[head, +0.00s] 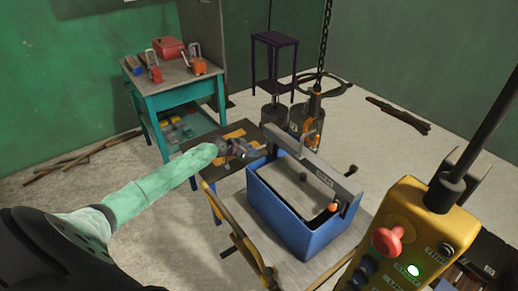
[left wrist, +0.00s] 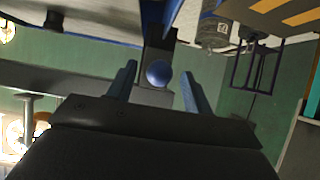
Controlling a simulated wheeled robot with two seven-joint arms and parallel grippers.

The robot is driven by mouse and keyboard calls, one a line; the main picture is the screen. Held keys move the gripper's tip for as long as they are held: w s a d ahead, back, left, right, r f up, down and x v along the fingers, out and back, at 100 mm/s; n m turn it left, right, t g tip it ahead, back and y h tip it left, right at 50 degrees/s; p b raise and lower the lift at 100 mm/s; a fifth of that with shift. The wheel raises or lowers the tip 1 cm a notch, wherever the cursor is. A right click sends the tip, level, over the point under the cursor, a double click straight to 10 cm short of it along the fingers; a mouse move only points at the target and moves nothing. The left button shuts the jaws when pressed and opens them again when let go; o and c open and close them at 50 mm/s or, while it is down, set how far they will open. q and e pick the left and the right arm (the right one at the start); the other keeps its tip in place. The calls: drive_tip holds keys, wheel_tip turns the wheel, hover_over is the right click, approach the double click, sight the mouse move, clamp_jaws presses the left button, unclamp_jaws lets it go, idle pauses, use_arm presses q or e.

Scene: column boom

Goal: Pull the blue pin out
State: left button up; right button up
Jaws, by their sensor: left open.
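The blue pin shows in the left wrist view as a round blue knob (left wrist: 158,73) in front of a dark grey block. My left gripper (left wrist: 157,88) is open, with one blue finger on each side of the knob. The fingers look apart from it, though the exact depth is hard to judge. In the head view my left gripper (head: 252,153) is at the far left end of the grey beam (head: 318,172) over the blue bin (head: 275,205). The pin cannot be made out there. My right gripper is not in view.
A chain (head: 326,40) with an orange hook (head: 312,128) hangs behind the beam. A yellow control pendant (head: 410,240) fills the lower right. A teal cart (head: 180,92) with tools stands back left. Open floor (head: 385,150) lies at the right.

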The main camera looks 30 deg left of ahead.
use_arm(q)
drive_tip(key=s+a+r+p, duration=0.1)
drive_tip(key=s+r+p, duration=0.3)
drive_tip(key=r, duration=0.5)
drive_tip(key=shift+s+a+r+p, duration=0.2)
drive_tip(key=shift+a+r+p, duration=0.1)
drive_tip(key=shift+a+p, duration=0.1)
